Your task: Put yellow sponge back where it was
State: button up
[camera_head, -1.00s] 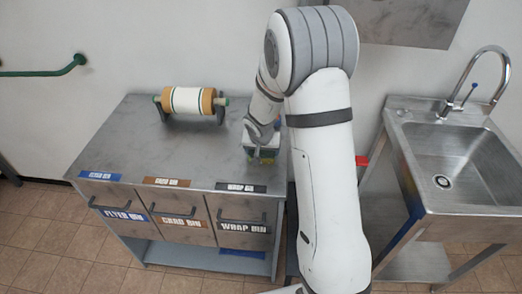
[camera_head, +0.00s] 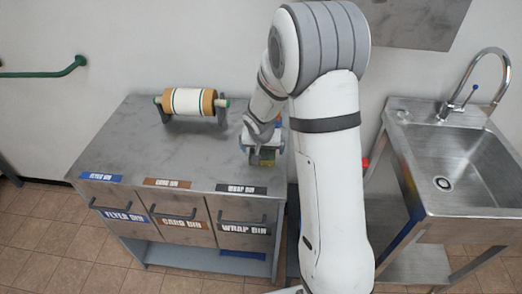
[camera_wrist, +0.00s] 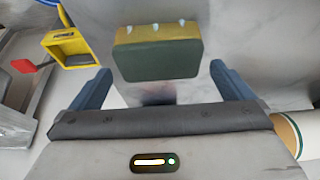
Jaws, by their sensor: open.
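The yellow sponge (camera_wrist: 158,35) shows at the top middle of the wrist view, with a dark green pad side facing the camera and several small white marks on its yellow part. My gripper (camera_wrist: 159,72) is open, with one blue-grey finger on each side of the sponge in the picture. Clear gaps show between the sponge and both fingers. In the head view my gripper (camera_head: 264,135) is low over the right part of the grey cabinet top (camera_head: 190,155). Small yellow and green patches show below it, mostly hidden by the wrist.
A roll on a stand (camera_head: 190,102) is at the cabinet's back. Labelled drawers (camera_head: 180,220) line its front. A steel sink (camera_head: 455,155) stands right, beyond my arm. The wrist view shows a yellow open box (camera_wrist: 70,48) and a red piece (camera_wrist: 30,66). The cabinet's left side is clear.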

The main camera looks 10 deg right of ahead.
jog(key=v, duration=1)
jog(key=s+r+n, duration=0.1)
jog(key=s+r, duration=0.3)
jog(key=s, duration=0.8)
jog(key=s+r+n+g+y, duration=0.1)
jog(key=s+r, duration=0.3)
jog(key=s, duration=0.9)
jog(key=shift+d+n+g, duration=0.3)
jog(key=shift+d+n, duration=0.05)
jog(key=shift+n, duration=0.45)
